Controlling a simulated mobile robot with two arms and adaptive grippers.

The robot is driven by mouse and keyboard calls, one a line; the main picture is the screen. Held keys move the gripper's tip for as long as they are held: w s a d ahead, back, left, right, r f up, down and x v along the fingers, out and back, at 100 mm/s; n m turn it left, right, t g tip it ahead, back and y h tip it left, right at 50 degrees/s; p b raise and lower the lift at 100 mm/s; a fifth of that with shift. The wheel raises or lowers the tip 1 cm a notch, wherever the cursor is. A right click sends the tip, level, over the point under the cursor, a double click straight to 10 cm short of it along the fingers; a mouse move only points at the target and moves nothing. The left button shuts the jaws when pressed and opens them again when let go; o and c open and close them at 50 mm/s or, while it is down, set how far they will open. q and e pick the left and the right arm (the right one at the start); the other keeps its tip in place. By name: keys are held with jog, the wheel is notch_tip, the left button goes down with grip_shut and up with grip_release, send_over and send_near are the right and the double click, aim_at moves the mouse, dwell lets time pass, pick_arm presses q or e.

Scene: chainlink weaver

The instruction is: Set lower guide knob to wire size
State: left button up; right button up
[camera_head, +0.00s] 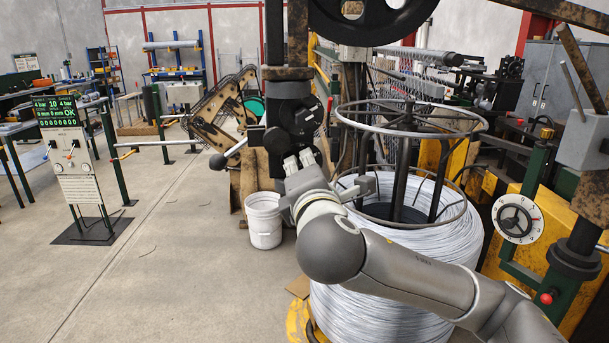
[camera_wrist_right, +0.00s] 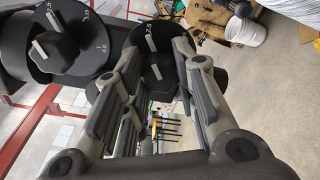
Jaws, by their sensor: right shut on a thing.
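The lower guide knob (camera_wrist_right: 155,84) is a black round knob with a white pointer mark on a dark dial with white numbers, among them what looks like 7.5. My right gripper (camera_wrist_right: 158,52) is shut on it, with one finger on either side. A second, similar knob (camera_wrist_right: 58,48) with a white pointer sits beside it at the left of the right wrist view, untouched. In the head view my right gripper (camera_head: 300,162) reaches the black guide post, and its fingers hide most of the lower knob. My left gripper is not in view.
A large coil of wire (camera_head: 385,290) stands under my right arm. A white bucket (camera_head: 264,222) is on the floor below the guide. A panel with a green-lettered display (camera_head: 56,111) stands at the left. Floor between panel and bucket is mostly clear.

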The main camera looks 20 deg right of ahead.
jog(key=shift+f+m, duration=0.1)
jog(key=shift+m, duration=0.3)
jog(key=o, duration=1.1)
jog(key=shift+c, duration=0.2)
jog(key=s+a, duration=0.1)
jog(key=s, duration=0.6)
jog(key=shift+s+a, duration=0.15)
jog(key=shift+s, duration=0.05)
